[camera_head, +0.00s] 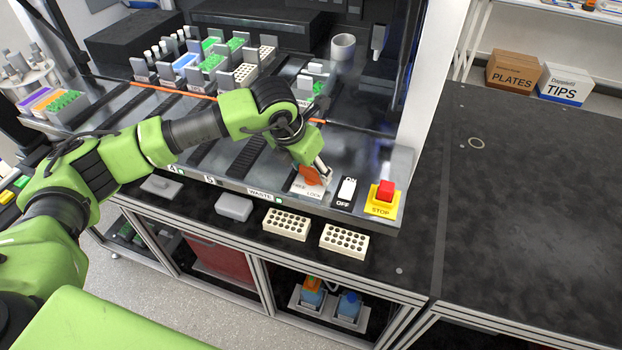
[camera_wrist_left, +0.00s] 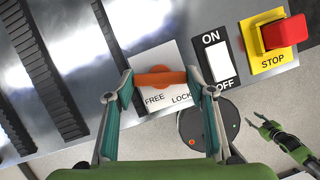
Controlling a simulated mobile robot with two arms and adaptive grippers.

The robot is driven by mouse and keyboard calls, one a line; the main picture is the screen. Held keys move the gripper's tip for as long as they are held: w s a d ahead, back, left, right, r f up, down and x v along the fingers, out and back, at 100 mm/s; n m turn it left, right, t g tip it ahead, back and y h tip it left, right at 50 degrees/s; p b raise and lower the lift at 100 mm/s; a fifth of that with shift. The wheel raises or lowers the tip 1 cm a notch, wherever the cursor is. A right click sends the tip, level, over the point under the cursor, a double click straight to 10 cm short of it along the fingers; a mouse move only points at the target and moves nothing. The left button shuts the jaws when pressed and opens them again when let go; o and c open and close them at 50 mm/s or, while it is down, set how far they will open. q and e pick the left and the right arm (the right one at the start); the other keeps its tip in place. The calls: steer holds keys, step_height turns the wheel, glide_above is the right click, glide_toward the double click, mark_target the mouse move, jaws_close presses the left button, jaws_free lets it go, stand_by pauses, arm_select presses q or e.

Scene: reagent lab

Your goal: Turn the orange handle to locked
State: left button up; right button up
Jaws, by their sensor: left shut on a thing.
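The orange handle (camera_head: 311,176) sits on a white plate marked FREE and LOCK at the front of the deck. In the left wrist view the handle (camera_wrist_left: 160,79) lies as a level bar above both words on the plate (camera_wrist_left: 165,105). My left gripper (camera_wrist_left: 160,77) is shut on the handle, one finger at each end. In the head view my left gripper (camera_head: 321,170) reaches down to it and partly covers it. My right gripper (camera_wrist_left: 266,125) shows small at the right of the left wrist view, with its fingers apart and nothing between them.
An ON/OFF switch (camera_head: 346,191) stands just right of the plate, and a red stop button (camera_head: 385,190) on a yellow base beyond it. Racks of tubes (camera_head: 208,62) stand on the deck behind. The black bench (camera_head: 540,200) at the right is mostly clear.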

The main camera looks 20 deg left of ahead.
arm_select(q)
steer(key=m+h+b, duration=0.1)
steer(key=m+b, duration=0.1)
steer(key=b, duration=0.1)
steer(key=m+g+h+b, duration=0.1)
steer(key=m+b, duration=0.2)
steer(key=shift+w+a+f+m, duration=0.1)
steer(key=shift+w+f+m, duration=0.1)
steer(key=shift+m, duration=0.1)
steer(key=shift+r+m+g+b, duration=0.1)
steer(key=shift+m+g+b, duration=0.2)
steer(key=shift+m+b, duration=0.55)
steer(key=m+g+h+b, duration=0.1)
steer(key=m, duration=0.2)
steer(key=shift+r+m, duration=0.1)
steer(key=shift+m, duration=0.25)
steer(key=shift+w+a+m+g+b, duration=0.15)
steer(key=shift+m+g+b, duration=0.55)
steer(key=shift+m, duration=1)
steer(key=shift+r, duration=0.1)
steer(key=o, duration=1.1)
steer(key=v, duration=1.2)
steer(key=shift+w, duration=0.15)
